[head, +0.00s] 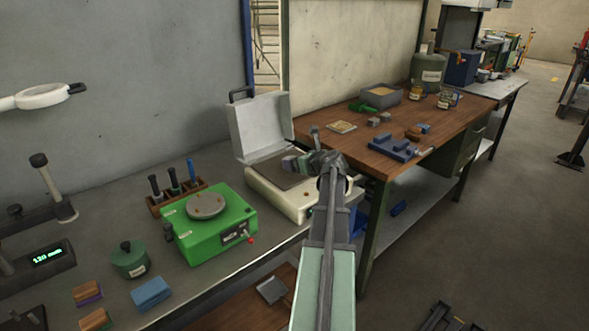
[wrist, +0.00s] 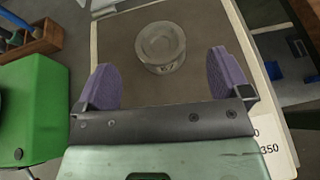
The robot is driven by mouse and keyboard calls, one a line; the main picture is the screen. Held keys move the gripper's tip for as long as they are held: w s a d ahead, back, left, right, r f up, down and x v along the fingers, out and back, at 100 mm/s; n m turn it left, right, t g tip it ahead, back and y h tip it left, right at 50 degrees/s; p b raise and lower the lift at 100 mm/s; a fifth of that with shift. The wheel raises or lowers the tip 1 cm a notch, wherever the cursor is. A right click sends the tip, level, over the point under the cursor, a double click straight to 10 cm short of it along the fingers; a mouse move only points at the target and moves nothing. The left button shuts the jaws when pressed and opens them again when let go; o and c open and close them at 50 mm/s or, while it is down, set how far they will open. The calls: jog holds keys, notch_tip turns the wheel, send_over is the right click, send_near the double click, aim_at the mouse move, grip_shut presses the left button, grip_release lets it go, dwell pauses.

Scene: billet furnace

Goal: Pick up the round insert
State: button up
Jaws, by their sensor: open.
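The round insert (wrist: 160,47) is a grey, short cylinder with a round recess in its top. In the wrist view it stands on the brown-grey bed of the cream open-lidded box (head: 292,207), whose pale rim (wrist: 250,75) shows at the right. My gripper (wrist: 165,74) is open, with its two purple-padded fingers wide apart. The insert lies just beyond the fingertips in the picture, roughly between their lines, with no visible contact. In the head view my gripper (head: 298,162) is over the box, and I cannot make out the insert there.
A green device with a round plate (head: 206,205) stands left of the box; its green side (wrist: 35,105) shows in the wrist view. The raised lid (head: 258,125) stands behind the bed.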

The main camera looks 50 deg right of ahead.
jog(key=shift+w+d+f, duration=0.15)
jog(key=shift+w+f, duration=0.15)
jog(key=shift+w, duration=0.25)
jog(key=b+x, duration=0.2)
jog(key=x, duration=0.3)
jog(key=shift+f, duration=0.15)
jog(key=shift+c, duration=0.5)
jog(key=c, duration=1.3)
jog(key=shift+c, duration=0.2)
notch_tip(320, 180, up, 20)
jog(key=p, duration=2)
